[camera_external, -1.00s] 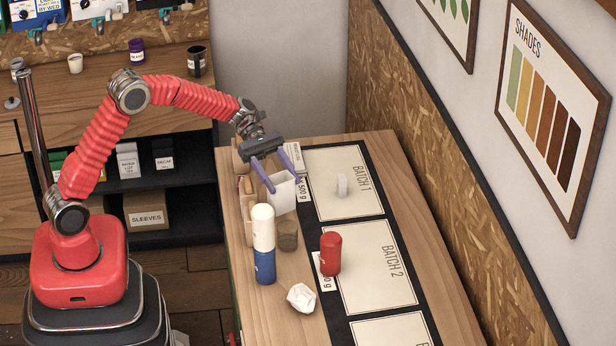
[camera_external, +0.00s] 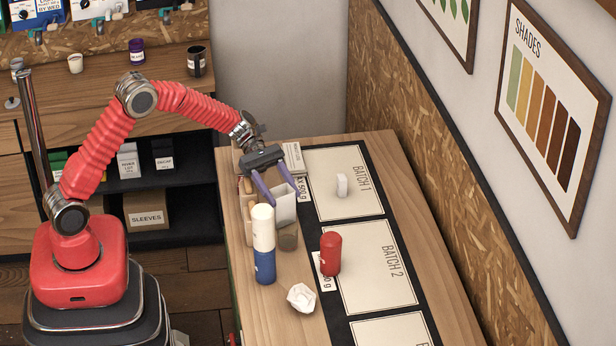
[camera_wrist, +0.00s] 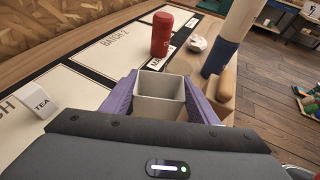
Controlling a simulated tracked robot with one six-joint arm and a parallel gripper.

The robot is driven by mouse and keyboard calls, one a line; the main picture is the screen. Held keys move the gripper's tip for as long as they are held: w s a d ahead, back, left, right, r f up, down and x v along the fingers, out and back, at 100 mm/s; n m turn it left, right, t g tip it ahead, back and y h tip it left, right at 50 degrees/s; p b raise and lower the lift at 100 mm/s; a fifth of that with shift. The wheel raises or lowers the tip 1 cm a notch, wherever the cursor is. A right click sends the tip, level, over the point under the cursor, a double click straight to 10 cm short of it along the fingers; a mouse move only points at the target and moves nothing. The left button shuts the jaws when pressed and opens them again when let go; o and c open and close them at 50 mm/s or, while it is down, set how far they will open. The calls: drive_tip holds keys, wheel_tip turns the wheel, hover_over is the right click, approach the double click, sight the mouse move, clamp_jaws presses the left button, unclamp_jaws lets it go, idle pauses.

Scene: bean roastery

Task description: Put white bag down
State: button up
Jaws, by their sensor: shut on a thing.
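My gripper (camera_external: 287,199) has its purple fingers on both sides of a white, square, open-topped container (camera_external: 284,210) over the wooden table's left part. In the wrist view the container (camera_wrist: 160,103) is upright and looks empty, between my fingers. I cannot tell whether its base touches the table. In the wrist view this bag (camera_wrist: 40,119) bears the word TEA and is apart from my fingers.
A white-and-blue cylinder (camera_external: 264,245), a red canister (camera_external: 331,254) and crumpled paper (camera_external: 301,297) stand nearer the camera. The BATCH 2 card (camera_external: 385,270) has free room right of the canister.

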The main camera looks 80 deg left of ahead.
drive_tip(key=o, duration=1.1)
drive_tip(key=shift+f, duration=0.1)
drive_tip(key=shift+a, duration=0.1)
drive_tip(key=v, duration=1.2)
